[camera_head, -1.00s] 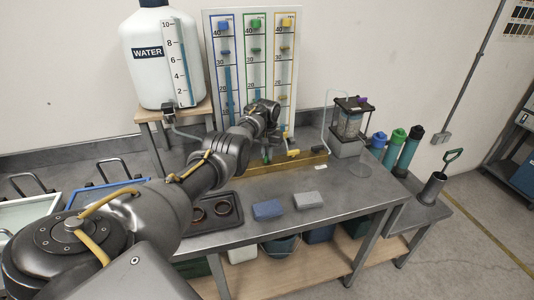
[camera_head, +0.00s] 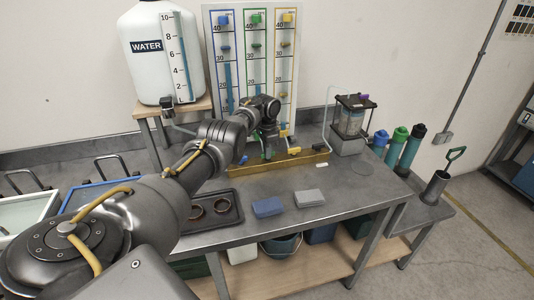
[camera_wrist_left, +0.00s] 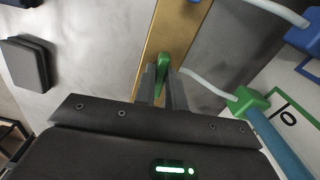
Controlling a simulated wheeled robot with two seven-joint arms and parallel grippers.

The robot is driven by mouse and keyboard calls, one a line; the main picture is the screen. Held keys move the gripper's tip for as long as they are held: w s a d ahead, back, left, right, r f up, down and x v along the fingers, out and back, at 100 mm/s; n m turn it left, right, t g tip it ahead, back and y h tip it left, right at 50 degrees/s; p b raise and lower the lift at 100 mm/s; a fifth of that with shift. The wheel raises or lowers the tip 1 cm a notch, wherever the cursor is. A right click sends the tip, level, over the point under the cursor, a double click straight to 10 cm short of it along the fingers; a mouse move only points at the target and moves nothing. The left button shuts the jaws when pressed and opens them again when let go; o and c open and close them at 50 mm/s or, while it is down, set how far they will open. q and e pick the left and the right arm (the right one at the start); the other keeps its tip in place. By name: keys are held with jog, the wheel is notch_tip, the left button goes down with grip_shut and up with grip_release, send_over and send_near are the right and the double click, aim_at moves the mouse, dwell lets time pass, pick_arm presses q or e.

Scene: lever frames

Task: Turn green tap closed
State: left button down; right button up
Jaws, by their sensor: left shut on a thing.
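The green tap (camera_wrist_left: 163,64) has a small green handle on the brass manifold bar (camera_wrist_left: 172,30) in the left wrist view. My left gripper (camera_wrist_left: 160,82) is shut on this handle, with its fingers on both sides of it. In the head view my left gripper (camera_head: 268,150) reaches down to the brass bar (camera_head: 300,161), and the tap is mostly hidden there. The green-framed column (camera_head: 257,70) stands behind. A pale tube runs from near the tap to a green block (camera_wrist_left: 249,100) in the wrist view. My right gripper is out of view.
The water tank (camera_head: 150,75) stands behind on the left. A blue sponge (camera_head: 268,207), a grey one (camera_head: 309,197) and a dark tray (camera_head: 222,208) are on the bench.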

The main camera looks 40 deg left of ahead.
pick_arm(q)
jog(key=shift+w+a+r+m, duration=0.2)
jog(key=shift+r+m, duration=0.15)
jog(key=shift+m, duration=0.25)
jog(key=c, duration=1.5)
grip_release()
jog(key=shift+s, duration=0.1)
jog(key=shift+o, duration=0.2)
jog(key=shift+d+f, duration=0.1)
notch_tip(320, 180, up, 11)
jog(key=shift+b, duration=0.45)
jog(key=shift+f, duration=0.1)
